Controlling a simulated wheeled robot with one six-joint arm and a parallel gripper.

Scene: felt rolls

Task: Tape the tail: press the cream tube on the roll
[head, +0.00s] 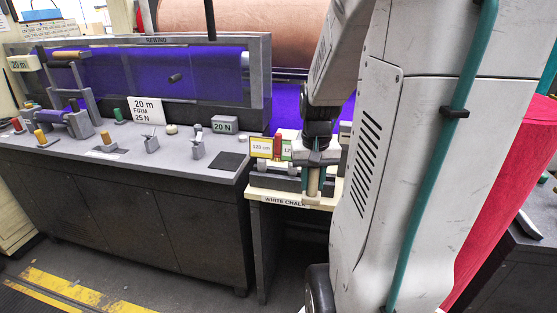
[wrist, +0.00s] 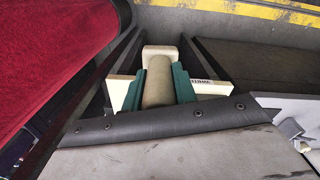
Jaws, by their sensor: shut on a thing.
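My gripper (head: 314,163) points down over a small cream shelf at the right end of the grey counter. It is shut on the cream tube (head: 313,182), whose lower end shows below the fingers. In the wrist view, the tube (wrist: 158,86) lies between the teal fingers (wrist: 158,92), with a wider pale end beyond them. A purple felt roll (head: 165,72) sits in the grey frame marked REWIND at the back left, apart from the tube. I cannot tell whether the tube touches the shelf.
The grey counter (head: 120,165) holds several small tools and signs. A large red roll (head: 505,185) stands right of my arm. Floor with yellow stripes (head: 75,290) lies open at front left.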

